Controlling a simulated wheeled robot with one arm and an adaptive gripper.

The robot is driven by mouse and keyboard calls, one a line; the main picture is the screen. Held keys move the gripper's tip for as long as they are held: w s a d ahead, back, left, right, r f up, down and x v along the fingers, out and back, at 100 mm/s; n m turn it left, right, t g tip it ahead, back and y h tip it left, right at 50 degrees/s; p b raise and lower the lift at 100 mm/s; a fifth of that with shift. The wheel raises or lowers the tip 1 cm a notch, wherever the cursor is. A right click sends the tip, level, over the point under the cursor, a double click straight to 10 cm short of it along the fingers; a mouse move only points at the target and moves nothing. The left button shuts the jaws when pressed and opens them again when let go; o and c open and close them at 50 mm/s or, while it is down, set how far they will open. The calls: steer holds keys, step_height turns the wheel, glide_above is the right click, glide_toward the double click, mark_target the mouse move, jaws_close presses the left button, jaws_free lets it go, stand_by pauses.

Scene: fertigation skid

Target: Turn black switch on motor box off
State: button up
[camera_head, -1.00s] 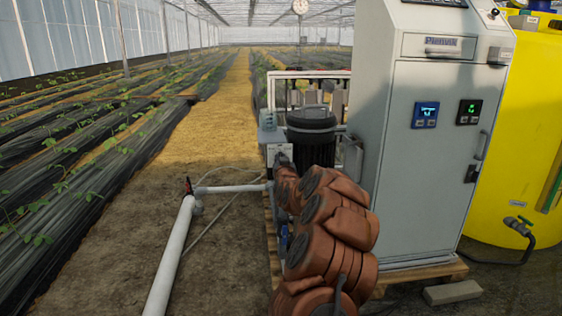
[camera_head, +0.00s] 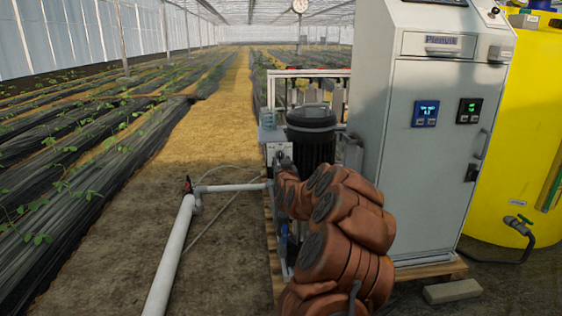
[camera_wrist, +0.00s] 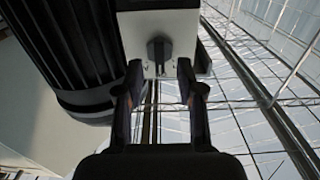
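The motor box (camera_head: 272,151) is a small light-grey box on the left side of the black ribbed motor (camera_head: 312,142). In the wrist view the box's pale face (camera_wrist: 182,30) is at the top centre. The black switch (camera_wrist: 159,50) is a small knob on that face. My gripper (camera_wrist: 158,72) is open, its two dark fingers apart on either side below the switch. The switch lies in line with the gap, and contact is not visible. In the head view my gripper (camera_head: 281,160) is close to the box, largely hidden by my arm.
A tall grey control cabinet (camera_head: 405,170) stands close on the right, beside a yellow tank (camera_head: 535,130). A white pipe (camera_head: 172,250) with a red-handled valve (camera_head: 188,185) runs at left. A concrete block (camera_head: 452,291) lies at lower right. The dirt path at left is open.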

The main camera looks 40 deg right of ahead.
steer(key=v, duration=0.9)
steer(key=shift+w+a, duration=0.1)
stand_by(0.6)
